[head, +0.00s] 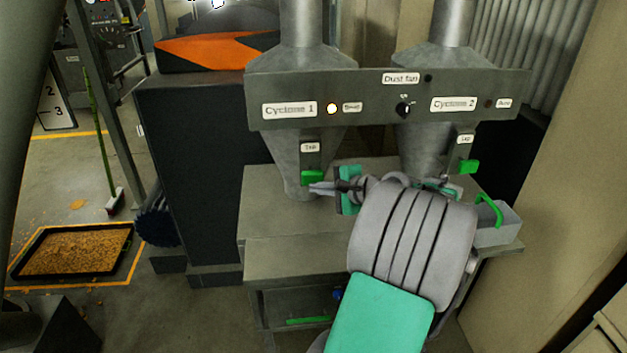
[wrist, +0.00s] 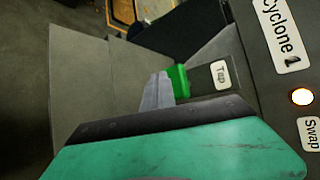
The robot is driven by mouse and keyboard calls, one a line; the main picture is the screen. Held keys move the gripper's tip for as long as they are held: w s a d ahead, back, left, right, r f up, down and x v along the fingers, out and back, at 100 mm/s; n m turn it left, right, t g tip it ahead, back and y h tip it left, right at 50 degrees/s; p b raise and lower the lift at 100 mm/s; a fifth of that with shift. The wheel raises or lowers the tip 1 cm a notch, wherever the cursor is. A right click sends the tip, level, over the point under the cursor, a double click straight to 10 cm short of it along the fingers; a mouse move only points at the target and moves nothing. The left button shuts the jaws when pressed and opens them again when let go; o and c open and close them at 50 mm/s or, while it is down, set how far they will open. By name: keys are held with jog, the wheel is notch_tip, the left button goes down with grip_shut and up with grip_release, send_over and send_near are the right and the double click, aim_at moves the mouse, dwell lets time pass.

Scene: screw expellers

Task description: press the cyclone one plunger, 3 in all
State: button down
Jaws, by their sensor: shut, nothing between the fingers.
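In the wrist view the shut fingers (wrist: 158,90) overlap the plunger's edge. I cannot tell whether they touch it. The round lamp (head: 332,109) beside the Cyclone 1 sign, labelled "Swap", is lit.
A similar green plunger (head: 468,167) sits under Cyclone 2, whose lamp (head: 488,103) is dark. A black knob (head: 403,109) is on the panel (head: 375,90). A grey bench (head: 270,215) stands below the cyclones. A grey box with a green handle (head: 497,225) is at right.

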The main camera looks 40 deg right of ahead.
aim_at(312, 180)
jog(key=shift+w+d+r+p, duration=0.15)
jog(key=shift+w+p, duration=0.1)
jog(key=shift+p, duration=0.2)
jog(key=shift+w+d, duration=0.1)
jog(key=shift+w+d+p, duration=0.45)
jog(key=shift+w+d, duration=0.2)
jog(key=shift+w, duration=0.3)
dwell(1.2)
jog(key=shift+s+a+p, duration=0.2)
jog(key=shift+s+a, duration=0.25)
jog(key=shift+s, duration=0.2)
jog(key=shift+s+a+p, duration=0.2)
jog(key=shift+s+a, duration=0.25)
jog(key=shift+s, duration=0.2)
